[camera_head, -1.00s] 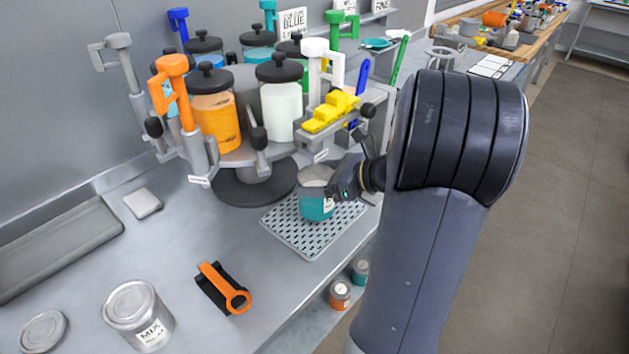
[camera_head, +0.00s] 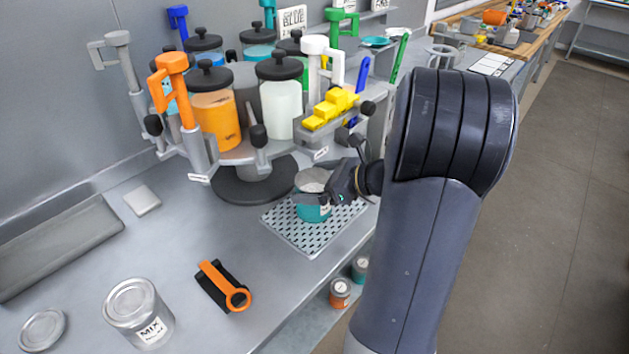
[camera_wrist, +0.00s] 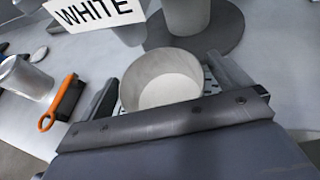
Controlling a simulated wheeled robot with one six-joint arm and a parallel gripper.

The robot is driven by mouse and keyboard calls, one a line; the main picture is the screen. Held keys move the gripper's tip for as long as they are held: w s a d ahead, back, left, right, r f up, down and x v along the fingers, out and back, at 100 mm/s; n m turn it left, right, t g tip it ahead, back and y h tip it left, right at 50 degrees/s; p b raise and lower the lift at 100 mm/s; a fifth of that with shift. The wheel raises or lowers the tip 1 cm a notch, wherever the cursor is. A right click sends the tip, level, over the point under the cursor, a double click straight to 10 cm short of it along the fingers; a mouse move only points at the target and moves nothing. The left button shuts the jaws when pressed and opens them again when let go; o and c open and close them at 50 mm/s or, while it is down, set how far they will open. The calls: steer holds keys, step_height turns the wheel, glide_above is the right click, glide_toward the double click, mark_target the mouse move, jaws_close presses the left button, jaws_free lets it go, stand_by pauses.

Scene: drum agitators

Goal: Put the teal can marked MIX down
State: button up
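The teal can (camera_head: 313,212) is upright over the perforated grey plate (camera_head: 300,240); I cannot tell whether its base touches the plate. My gripper (camera_head: 322,188) reaches in from the right and is shut on the can. In the wrist view, the can (camera_wrist: 165,75) is open-topped, with pale contents, between the two fingers of my gripper (camera_wrist: 165,90). Most of its label is hidden in the head view. Another can (camera_head: 138,315), bare metal and marked MIX, stands at the front left.
A carousel with lidded jars (camera_head: 215,118) and coloured handles stands just behind the plate. An orange-and-black tool (camera_head: 225,287) and a round lid (camera_head: 42,330) lie on the bench. The bench left of the plate is mostly clear. Small cans (camera_head: 340,292) sit on a lower shelf.

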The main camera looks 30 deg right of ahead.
steer(key=shift+r, duration=0.1)
steer(key=shift+s+d+r, duration=0.1)
steer(key=shift+r, duration=0.05)
steer(key=v, duration=1.1)
steer(key=shift+s+d, duration=0.25)
steer(key=shift+s, duration=0.05)
steer(key=shift+r, duration=0.1)
steer(key=shift+c, duration=0.5)
